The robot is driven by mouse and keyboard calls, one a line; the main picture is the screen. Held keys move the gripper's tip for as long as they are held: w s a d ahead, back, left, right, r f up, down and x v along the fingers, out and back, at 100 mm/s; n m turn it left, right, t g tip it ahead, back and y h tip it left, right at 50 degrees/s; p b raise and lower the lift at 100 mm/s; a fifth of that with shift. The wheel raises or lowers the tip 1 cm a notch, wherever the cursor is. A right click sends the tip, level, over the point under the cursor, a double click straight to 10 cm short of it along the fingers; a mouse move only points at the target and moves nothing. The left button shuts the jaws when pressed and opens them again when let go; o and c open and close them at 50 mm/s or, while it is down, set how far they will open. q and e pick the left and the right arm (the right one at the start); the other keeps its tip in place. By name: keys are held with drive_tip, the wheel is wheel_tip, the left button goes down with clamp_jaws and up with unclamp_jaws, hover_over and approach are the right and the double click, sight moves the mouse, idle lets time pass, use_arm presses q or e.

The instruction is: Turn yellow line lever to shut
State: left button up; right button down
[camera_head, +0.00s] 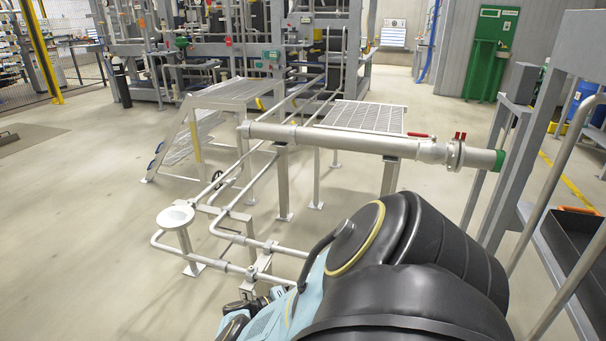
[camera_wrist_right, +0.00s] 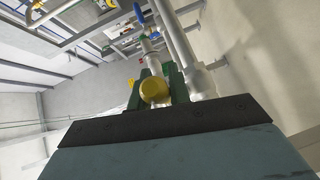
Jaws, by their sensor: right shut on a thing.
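In the right wrist view, the rounded yellow end of the lever (camera_wrist_right: 154,90) sits between the dark green fingers of my right gripper (camera_wrist_right: 156,82). The gripper is shut on it. A grey metal pipe (camera_wrist_right: 152,62) runs away behind the lever end. The lever's pivot and the angle of its handle are hidden from this view. In the head view, my black and light blue arm covers the lower middle and right, and the yellow lever cannot be made out. My left gripper is in neither view.
In the head view, a thick horizontal pipe (camera_head: 330,137) with a red lever (camera_head: 418,134) crosses beyond my arm. Low pipes (camera_head: 225,264) and a round-topped post (camera_head: 176,217) stand at left. A blue handle (camera_wrist_right: 138,12) shows in the wrist view. The left floor is clear.

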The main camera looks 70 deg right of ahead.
drive_tip(key=shift+s, duration=0.1)
drive_tip(key=c, duration=1.3)
unclamp_jaws()
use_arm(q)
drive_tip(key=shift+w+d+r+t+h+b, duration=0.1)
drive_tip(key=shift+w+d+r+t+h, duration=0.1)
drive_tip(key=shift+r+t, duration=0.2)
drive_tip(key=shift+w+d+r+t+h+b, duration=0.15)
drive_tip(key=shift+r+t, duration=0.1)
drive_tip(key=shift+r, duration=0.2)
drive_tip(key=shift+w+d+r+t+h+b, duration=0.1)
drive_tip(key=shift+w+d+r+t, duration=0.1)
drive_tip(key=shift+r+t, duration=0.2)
use_arm(e)
drive_tip(key=v, duration=1.3)
drive_tip(key=shift+w, duration=0.25)
drive_tip(key=shift+r, duration=0.15)
